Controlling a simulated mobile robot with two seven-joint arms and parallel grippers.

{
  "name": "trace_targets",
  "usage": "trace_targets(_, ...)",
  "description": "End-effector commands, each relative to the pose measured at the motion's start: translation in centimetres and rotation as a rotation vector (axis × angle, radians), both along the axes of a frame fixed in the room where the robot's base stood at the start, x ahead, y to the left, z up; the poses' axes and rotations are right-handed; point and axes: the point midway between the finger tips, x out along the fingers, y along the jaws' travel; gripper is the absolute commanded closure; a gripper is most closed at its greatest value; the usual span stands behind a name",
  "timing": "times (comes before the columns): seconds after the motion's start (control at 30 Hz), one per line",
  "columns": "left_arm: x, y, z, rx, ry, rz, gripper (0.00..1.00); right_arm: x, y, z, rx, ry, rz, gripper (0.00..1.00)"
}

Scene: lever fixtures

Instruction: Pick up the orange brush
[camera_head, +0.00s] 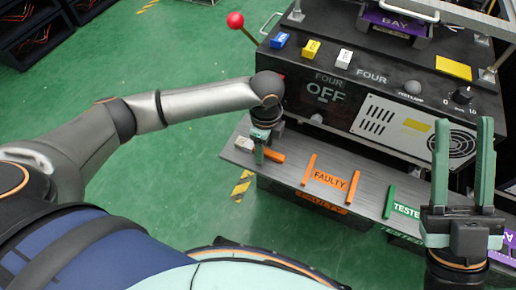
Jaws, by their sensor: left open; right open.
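The orange brush (272,155) lies at the left end of the grey shelf in front of the black console. Its orange part shows to the right of my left gripper, and a pale block-like end (244,144) shows to the left. My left gripper (260,152) points down right over the brush's middle and hides it. It is open, its green fingers seen nearly edge-on; I cannot tell whether they touch the brush. My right gripper (463,125) is open and empty, its two green fingers pointing up at the right, in front of the console.
The shelf (330,165) has an orange FAULTY label (330,179) between two orange strips and a green TESTED label (407,210). The console (340,85) rises behind it, with a red-knobbed lever (236,20) at its left.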

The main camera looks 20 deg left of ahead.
Motion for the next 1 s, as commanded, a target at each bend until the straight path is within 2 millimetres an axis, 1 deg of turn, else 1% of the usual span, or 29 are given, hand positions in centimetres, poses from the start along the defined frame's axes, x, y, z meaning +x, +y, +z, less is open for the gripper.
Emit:
trace_targets(0.17,-0.01,-0.02,0.0,0.0,0.0,0.0,0.4,-0.01,0.0,0.04,0.0,-0.001,0.0,0.59)
trace_targets(0.27,-0.01,-0.02,0.01,0.0,0.0,0.0,0.5,0.01,0.01,0.02,0.0,0.0,0.0,0.59)
trace_targets(0.7,-0.01,-0.02,0.03,0.0,0.0,0.0,1.0,0.02,0.02,-0.03,0.0,0.001,0.0,0.59)
trace_targets(1.0,-0.01,-0.02,0.04,0.0,0.0,0.0,1.0,0.03,0.01,-0.04,0.0,0.003,0.0,0.59)
